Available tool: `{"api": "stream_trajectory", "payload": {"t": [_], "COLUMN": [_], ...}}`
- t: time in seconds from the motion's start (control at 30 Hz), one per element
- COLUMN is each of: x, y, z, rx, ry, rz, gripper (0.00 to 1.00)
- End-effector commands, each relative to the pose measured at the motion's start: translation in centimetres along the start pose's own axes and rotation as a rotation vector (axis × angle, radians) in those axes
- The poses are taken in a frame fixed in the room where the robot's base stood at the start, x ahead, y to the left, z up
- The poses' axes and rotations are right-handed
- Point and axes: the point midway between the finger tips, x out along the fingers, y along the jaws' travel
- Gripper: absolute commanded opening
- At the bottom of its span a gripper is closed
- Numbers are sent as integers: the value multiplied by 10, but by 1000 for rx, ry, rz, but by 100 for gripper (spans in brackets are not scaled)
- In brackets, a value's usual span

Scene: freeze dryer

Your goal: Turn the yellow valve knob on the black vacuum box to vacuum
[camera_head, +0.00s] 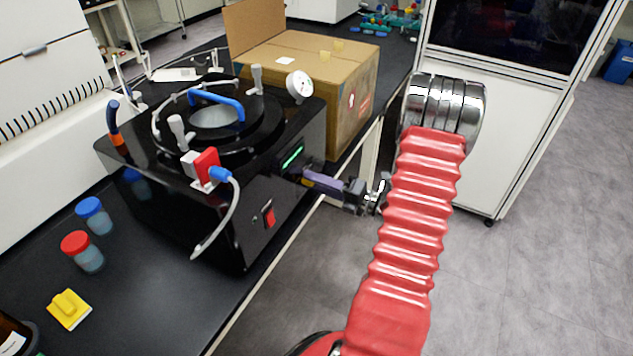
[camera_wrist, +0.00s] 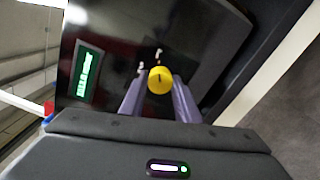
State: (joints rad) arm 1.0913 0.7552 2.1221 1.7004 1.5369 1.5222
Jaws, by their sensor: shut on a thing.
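The black vacuum box (camera_head: 255,200) stands on the dark bench in the head view, and its front face fills much of the wrist view (camera_wrist: 150,40). The yellow valve knob (camera_wrist: 160,79) shows in the wrist view as a round cap with a dark mark, between my fingertips. My gripper (camera_wrist: 161,90) has its two purple fingers shut on the knob's sides. White markings sit just above and to the left of the knob; they are too small to read. In the head view my gripper (camera_head: 308,178) reaches the box's front face, and it hides the knob there.
A lit green display (camera_wrist: 87,74) is left of the knob. A red switch (camera_head: 269,216) is on the box's front. A cardboard box (camera_head: 310,60) stands behind it. Red and blue capped jars (camera_head: 82,250) and a yellow item (camera_head: 68,309) lie at the left. Open floor is at right.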

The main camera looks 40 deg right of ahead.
Motion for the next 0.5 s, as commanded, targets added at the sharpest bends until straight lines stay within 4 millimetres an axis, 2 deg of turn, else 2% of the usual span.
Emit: {"api": "stream_trajectory", "payload": {"t": [0.2,0.23,0.5], "x": [-2,-2,-1], "y": [-3,-3,-2], "z": [4,4,2], "rx": [-1,-1,-1], "ry": [-11,-11,-6], "rz": [-9,-9,-5], "gripper": [7,30,48]}}
